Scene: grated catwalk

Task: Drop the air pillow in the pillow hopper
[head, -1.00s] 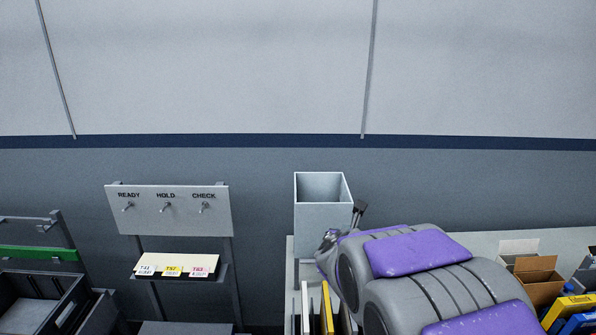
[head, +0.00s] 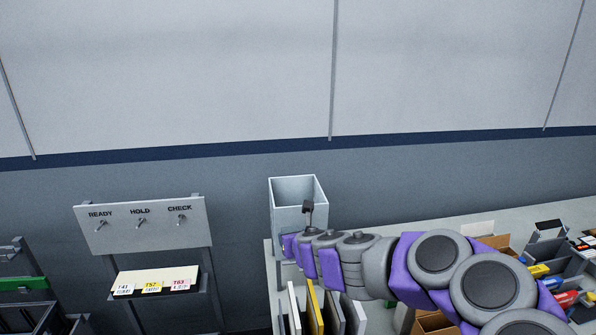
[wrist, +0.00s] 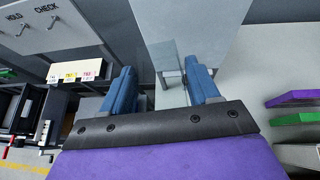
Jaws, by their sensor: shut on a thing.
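The pillow hopper, a tall pale grey open-topped box (head: 284,213), stands on the left end of the counter in the head view. Its pale wall (wrist: 190,30) fills the upper middle of the wrist view. My gripper (head: 308,207) is at the near right side of the hopper, by its rim. In the wrist view the two blue fingers of my gripper (wrist: 161,84) stand apart, shut on the air pillow (wrist: 171,90). The pillow is clear and very faint between the fingers, so its outline is hard to make out. My arm hides part of the hopper's front.
A READY/HOLD/CHECK hook board (head: 143,226) with a card shelf (head: 152,284) stands left of the hopper. Upright folders (head: 315,308) stand below my arm. Cardboard boxes (head: 497,244) and bins lie at the right. The wall behind is bare.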

